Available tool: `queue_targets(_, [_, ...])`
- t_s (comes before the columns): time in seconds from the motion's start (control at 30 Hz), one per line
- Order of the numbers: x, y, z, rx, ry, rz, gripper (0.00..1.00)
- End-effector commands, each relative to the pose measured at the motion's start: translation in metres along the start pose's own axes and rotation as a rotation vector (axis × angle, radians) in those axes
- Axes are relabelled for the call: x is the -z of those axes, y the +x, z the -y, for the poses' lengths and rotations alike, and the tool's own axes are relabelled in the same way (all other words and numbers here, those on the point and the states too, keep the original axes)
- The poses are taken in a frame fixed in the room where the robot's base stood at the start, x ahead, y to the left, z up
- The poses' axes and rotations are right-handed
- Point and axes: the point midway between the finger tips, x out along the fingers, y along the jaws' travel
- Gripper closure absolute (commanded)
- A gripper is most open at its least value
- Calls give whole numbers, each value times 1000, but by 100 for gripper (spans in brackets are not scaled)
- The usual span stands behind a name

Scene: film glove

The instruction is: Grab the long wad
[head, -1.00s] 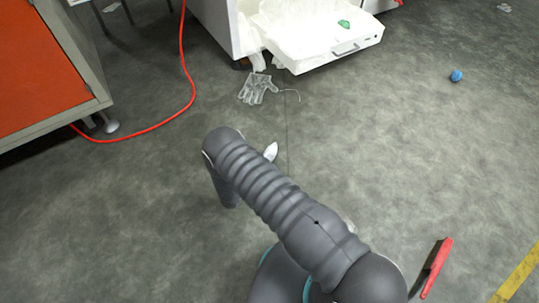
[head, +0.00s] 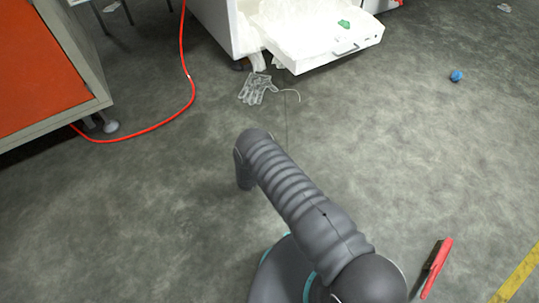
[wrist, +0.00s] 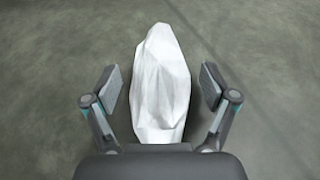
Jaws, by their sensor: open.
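The long wad (wrist: 164,80) is white, crumpled and elongated, and lies on the grey floor in the wrist view. Its far end is narrower, and its near end is hidden behind my gripper's body. My gripper (wrist: 160,88) is open, with one finger on each side of the wad and a gap of floor between each pad and the wad. In the head view my arm covers the wad, and the gripper itself is hidden there too.
A clear film glove (head: 257,89) lies by an open white drawer (head: 325,55) holding a green scrap (head: 344,24). A red hose (head: 185,105) runs along the left. A blue ball (head: 456,75) and a red-handled brush (head: 437,268) lie on the right. Floor between is clear.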

Motion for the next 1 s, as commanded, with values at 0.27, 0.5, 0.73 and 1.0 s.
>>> queue_targets(0.27, [0, 0, 0, 0, 0, 0, 35])
queue_targets(0.5, [0, 0, 0, 0, 0, 0, 80])
queue_targets(0.73, [-1, 0, 0, 0, 0, 0, 80])
queue_targets(1.0, [-17, -7, -1, 0, 1, 0, 80])
